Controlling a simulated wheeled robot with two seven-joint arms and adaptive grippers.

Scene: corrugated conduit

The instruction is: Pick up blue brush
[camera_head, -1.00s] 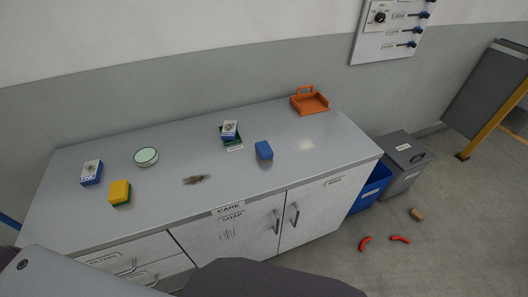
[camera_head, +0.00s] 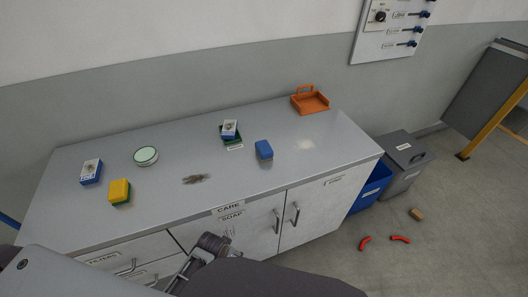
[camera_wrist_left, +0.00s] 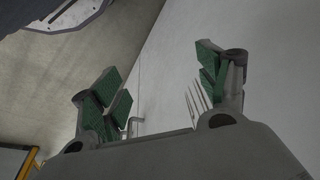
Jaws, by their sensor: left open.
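The blue brush (camera_head: 264,149) is a small blue block with a greyish underside. In the head view, part of that gripper shows low in front of the cabinet doors, below the counter edge and well away from the brush. The brush is not in the wrist view. My right gripper is not in view.
Cabinet handles (camera_head: 295,213) project in front. Bins (camera_head: 404,162) stand at right.

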